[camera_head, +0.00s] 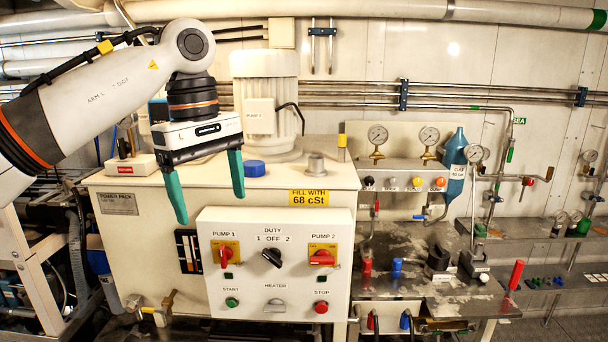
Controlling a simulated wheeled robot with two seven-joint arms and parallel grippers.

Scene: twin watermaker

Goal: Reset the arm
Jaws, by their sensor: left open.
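My left arm comes in from the upper left. Its gripper (210,207) has two green fingers pointing down and spread wide apart, with nothing between them. The gripper hangs in front of the cream power pack cabinet (130,222), above and left of the white control panel (293,285). The panel carries the red pump 1 switch (225,256), the black duty knob (272,257) and the red pump 2 switch (322,257). The fingers look apart from the panel. My right gripper does not show.
A blue cap (254,168) and a white pump motor (265,95) stand on the cabinet top. To the right are gauges (378,136), a blue bottle (455,160) and a metal bench (430,295) with red and blue fittings. Pipes run along the back wall.

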